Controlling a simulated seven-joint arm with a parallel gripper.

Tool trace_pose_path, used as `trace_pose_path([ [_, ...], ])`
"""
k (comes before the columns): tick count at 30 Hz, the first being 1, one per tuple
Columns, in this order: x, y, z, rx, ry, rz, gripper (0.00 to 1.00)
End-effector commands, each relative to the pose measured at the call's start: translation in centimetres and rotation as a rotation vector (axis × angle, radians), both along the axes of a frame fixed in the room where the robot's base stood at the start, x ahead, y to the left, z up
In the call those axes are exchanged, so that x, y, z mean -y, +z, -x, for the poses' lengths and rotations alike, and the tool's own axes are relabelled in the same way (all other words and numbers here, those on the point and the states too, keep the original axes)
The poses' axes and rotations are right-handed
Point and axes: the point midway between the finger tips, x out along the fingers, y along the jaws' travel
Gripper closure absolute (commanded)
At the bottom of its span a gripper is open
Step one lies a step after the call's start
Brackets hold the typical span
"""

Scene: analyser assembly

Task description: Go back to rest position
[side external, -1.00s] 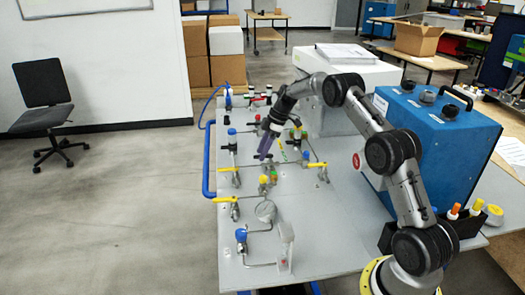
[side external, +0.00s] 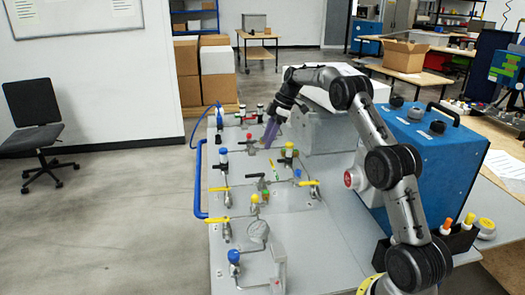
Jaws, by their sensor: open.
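My gripper (side external: 267,141) has purple fingers and hangs tilted downward above the far half of the grey panel table (side external: 190,270). The jaws are open, though the gap between them is hard to see at this size. I see nothing held in them. I cannot tell exactly how high the fingertips are above the panel.
A blue analyser box (side external: 425,160) stands close to my arm on the right, with a white-topped grey box (side external: 322,130) behind. A blue rail (side external: 199,180) edges the panel's left side.

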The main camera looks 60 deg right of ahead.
Motion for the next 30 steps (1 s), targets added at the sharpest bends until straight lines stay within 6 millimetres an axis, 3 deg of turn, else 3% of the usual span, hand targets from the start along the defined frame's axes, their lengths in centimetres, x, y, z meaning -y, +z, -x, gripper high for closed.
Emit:
trace_pose_path([
  [4,0.2,0.9,0.2,0.001,0.001,0.001,0.5],
  [14,0.2,1.0,0.3,0.0,0.001,0.0,0.5],
  [17,-0.6,1.5,-0.2,0.008,0.018,0.006,0.5],
  [20,-2.5,4.7,-1.0,0.053,0.052,0.037,0.5],
  [23,-6.2,9.5,-1.0,0.106,0.108,0.073,0.5],
  [27,-12.4,15.3,1.4,0.153,0.183,0.123,0.5],
  [30,-16.3,18.3,4.1,0.173,0.191,0.147,0.5],
])
